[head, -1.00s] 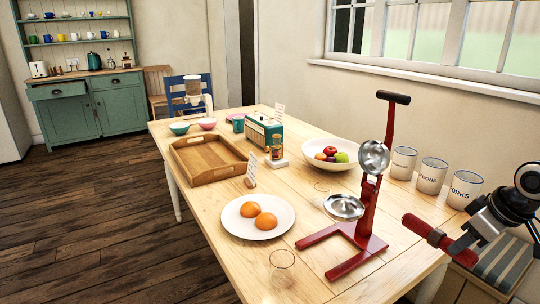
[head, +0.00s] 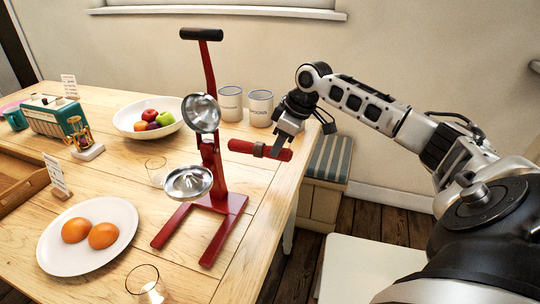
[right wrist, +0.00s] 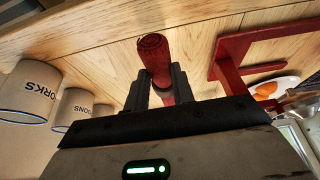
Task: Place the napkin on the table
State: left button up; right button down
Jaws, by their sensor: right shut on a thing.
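A red rolled napkin (head: 240,146) with a brownish ring around it is held level near the table's right edge, just right of the red press stand. My right gripper (head: 284,141) is shut on the napkin near its right end. In the right wrist view the napkin (right wrist: 154,55) sticks out between the fingers (right wrist: 160,88), its rounded end toward the wooden table (right wrist: 215,22). I cannot tell exactly how high it is above the tabletop (head: 262,190). My left gripper is not in view.
The red press stand (head: 222,203) stands close to the napkin's left. White lettered canisters (head: 230,103) stand behind it. A fruit bowl (head: 128,124), a plate with oranges (head: 62,262) and clear glasses (head: 143,284) are farther left. A striped-cushion bench (head: 328,160) is beyond the table's right edge.

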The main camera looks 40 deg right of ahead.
notch_tip(320, 180, down, 6)
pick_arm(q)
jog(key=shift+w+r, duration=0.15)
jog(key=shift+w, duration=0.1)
pick_arm(e)
jog(key=c, duration=1.2)
grip_release()
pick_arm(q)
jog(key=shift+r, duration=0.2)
pick_arm(e)
jog(key=v, duration=1.2)
jog(key=shift+r, duration=0.1)
jog(key=shift+w, duration=0.1)
